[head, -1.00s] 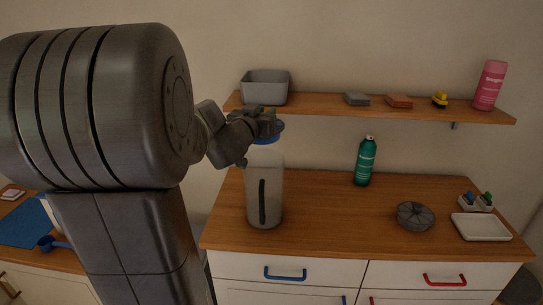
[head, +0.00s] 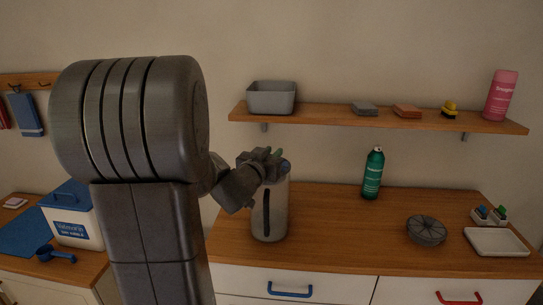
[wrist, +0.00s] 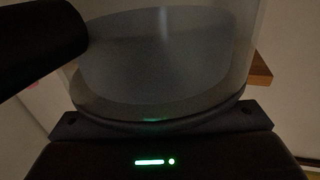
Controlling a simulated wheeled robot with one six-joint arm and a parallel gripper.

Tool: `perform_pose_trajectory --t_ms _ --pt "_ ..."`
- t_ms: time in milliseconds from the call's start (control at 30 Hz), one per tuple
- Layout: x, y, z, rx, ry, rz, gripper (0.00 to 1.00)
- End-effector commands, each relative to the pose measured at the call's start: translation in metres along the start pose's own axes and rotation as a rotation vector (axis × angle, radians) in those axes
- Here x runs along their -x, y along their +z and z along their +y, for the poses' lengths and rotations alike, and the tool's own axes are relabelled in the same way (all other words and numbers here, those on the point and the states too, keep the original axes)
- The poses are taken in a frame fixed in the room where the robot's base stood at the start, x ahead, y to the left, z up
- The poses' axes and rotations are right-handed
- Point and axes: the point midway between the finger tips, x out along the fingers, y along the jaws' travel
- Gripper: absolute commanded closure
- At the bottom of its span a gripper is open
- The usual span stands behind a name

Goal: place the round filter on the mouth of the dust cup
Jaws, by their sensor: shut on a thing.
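The dust cup (head: 270,215) is a tall, cloudy, see-through cylinder with a dark upright strip, standing on the counter in the head view. The gripper hides most of the mouth, so I cannot tell whether the filter touches the rim. In the wrist view a large see-through round wall, likely the cup (wrist: 160,60), fills the middle; no clear filter edge shows.
A dark ribbed round object (head: 426,230), a white tray (head: 497,242) and a green spray can (head: 373,173) stand on the counter to the right. A shelf (head: 380,118) with a grey bin (head: 271,98) hangs above. Counter space right of the cup is clear.

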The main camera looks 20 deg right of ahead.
Motion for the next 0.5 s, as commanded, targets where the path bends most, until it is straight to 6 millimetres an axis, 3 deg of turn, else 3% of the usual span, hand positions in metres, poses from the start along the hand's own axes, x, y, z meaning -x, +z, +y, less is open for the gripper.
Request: perform_pose_trajectory --t_ms 167,200,300,500 --pt "-0.0001 0.0036 0.0000 0.000 0.000 0.000 1.00" --pt "-0.0001 0.0031 0.0000 0.000 0.000 0.000 0.75" --pt "-0.0001 0.0026 0.0000 0.000 0.000 0.000 0.57" --pt "-0.0001 0.0024 0.0001 0.000 0.000 0.000 0.57"
